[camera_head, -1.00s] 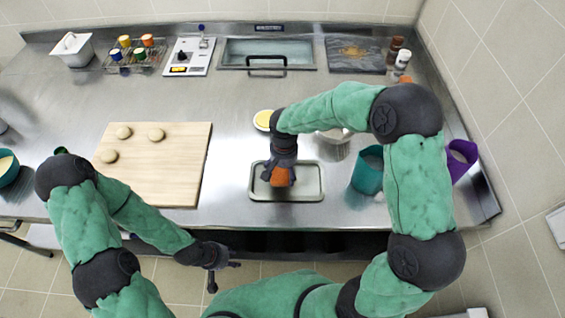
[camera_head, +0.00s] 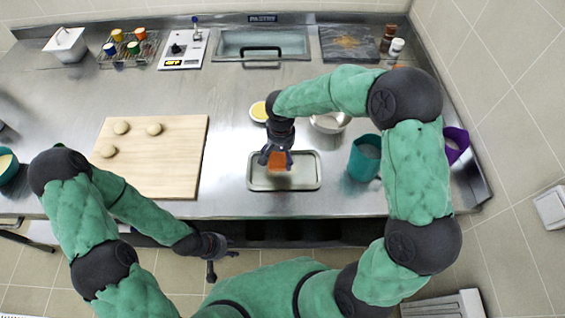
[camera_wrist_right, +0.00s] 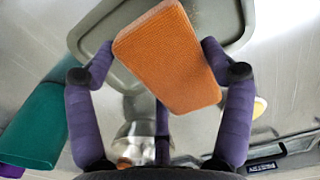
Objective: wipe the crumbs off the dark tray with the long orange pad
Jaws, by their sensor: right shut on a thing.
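The orange pad (camera_head: 277,161) is held by my right gripper (camera_head: 275,160) at the shallow grey-green tray (camera_head: 314,184) on the front of the counter. I cannot tell whether the pad touches that tray. The dark tray (camera_head: 337,62) lies at the back right with brownish crumbs (camera_head: 352,43) on its middle. My left gripper (camera_head: 220,262) is empty and open in front of the counter edge.
A wooden board (camera_head: 180,180) with several round pieces lies left. A teal cup (camera_head: 364,160), a metal bowl (camera_head: 330,122) and a purple holder (camera_head: 456,144) stand near my right arm. A sink (camera_head: 262,44) and bottles (camera_head: 396,48) flank the dark tray.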

